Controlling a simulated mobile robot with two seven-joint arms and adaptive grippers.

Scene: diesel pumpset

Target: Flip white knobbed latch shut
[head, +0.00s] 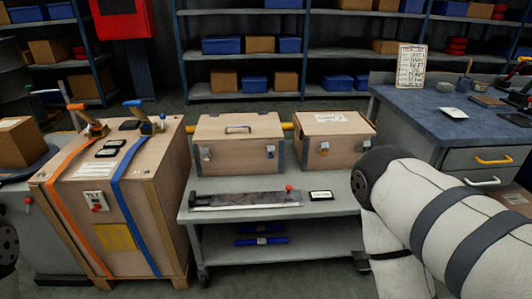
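Two wooden cases with small front latches stand on the grey bench. The left case (238,142) has a pale latch (207,153) at its front left and another latch (270,151) at its front right. The right case (335,140) has a pale latch (325,148) at its front left; its right front is partly behind my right arm. Both lids look down. Which latch is the white knobbed one, and whether it is open, is too small to tell. Neither of my grippers shows. My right arm bends in from the right, in front of the bench's right end.
A strapped wooden crate (115,205) stands left of the grey bench (330,206). A long grey metal tool (245,199) and a small dark labelled box (320,195) lie in front of the cases. A blue-topped workbench (440,115) stands at right; shelves line the back.

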